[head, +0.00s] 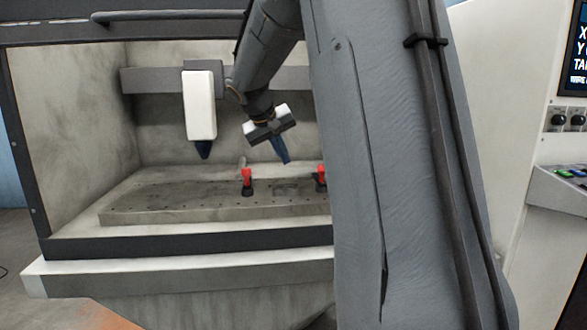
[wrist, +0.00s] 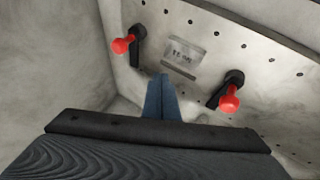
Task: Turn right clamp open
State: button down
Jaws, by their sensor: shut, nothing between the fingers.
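Two clamps with red knobs on black bases stand on the perforated bed plate (head: 150,203). In the head view, the right clamp (head: 321,176) is at the edge of my arm, which partly hides it. The left clamp (head: 247,181) shows clearly. My gripper (head: 286,160) is above the plate, between the two clamps, with its blue fingers shut and empty. In the wrist view, the fingers (wrist: 162,80) point between one clamp (wrist: 125,44) at upper left and another (wrist: 229,98) at right, apart from both. I cannot tell which of these is the right clamp.
A white tool head with a dark tip (head: 200,108) hangs left of my gripper. A small label plate (wrist: 183,55) lies between the clamps. Cabinet walls (head: 65,110) enclose the bed. A control panel (head: 565,175) stands far right.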

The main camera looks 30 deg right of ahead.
aim_at(319, 171)
jog(key=p+x, duration=0.1)
jog(key=x, duration=0.8)
jog(key=shift+d+f, duration=0.1)
jog(key=shift+f, duration=0.15)
jog(key=shift+s+d+r+p, duration=0.15)
jog(key=shift+d+p, duration=0.2)
jog(key=shift+d, duration=0.25)
jog(key=shift+s+d+r+p, duration=0.1)
jog(key=shift+s+d+p, duration=0.15)
jog(key=shift+d, duration=0.35)
jog(key=shift+d+f, duration=0.15)
jog(key=shift+d, duration=0.55)
